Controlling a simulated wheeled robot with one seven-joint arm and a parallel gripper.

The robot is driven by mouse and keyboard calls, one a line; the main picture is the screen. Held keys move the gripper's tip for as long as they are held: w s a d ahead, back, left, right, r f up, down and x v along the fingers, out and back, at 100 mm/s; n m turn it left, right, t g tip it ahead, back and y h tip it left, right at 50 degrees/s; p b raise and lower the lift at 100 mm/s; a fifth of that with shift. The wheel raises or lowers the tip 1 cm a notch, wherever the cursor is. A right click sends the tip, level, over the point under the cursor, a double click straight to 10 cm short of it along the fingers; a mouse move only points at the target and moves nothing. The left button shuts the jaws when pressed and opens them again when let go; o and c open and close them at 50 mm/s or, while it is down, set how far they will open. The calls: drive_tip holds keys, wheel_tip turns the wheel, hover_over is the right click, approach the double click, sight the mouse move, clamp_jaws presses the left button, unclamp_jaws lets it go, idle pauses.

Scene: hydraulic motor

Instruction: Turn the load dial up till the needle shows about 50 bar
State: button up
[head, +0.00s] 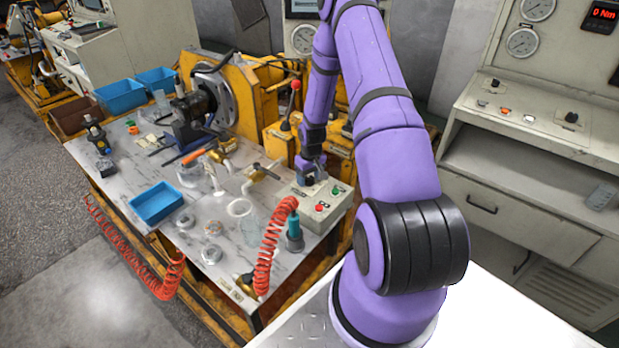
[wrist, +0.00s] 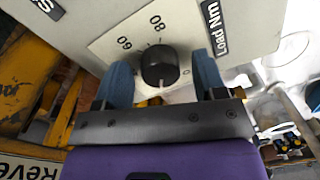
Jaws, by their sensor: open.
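The load dial (wrist: 160,66) is a round black knob on a pale plate marked 60 and 80, beside a "Load Nm" label (wrist: 215,25). My gripper (wrist: 162,62) is open, with one blue finger on each side of the knob. I cannot tell whether either finger touches it. In the head view my gripper (head: 309,178) is down at the back of the grey control box (head: 325,220), and the dial is hidden there. A round gauge (head: 303,39) stands behind my arm; its needle is too small to read.
The control box has red and green buttons (head: 336,190) close to my gripper. A red coiled hose (head: 270,245) and a teal-handled tool stand in front of it. Brass fittings and a blue tray (head: 157,203) are to the left. Another panel at right has gauges (head: 522,42) and a "0 Nm" display (head: 602,14).

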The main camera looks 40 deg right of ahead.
sight(311, 178)
drive_tip(key=c, duration=0.9)
drive_tip(key=shift+m, duration=1.6)
drive_tip(key=o, duration=0.9)
wheel_tip(311, 178, up, 11)
drive_tip(key=shift+s+d+f, duration=0.15)
drive_tip(key=shift+d, duration=0.1)
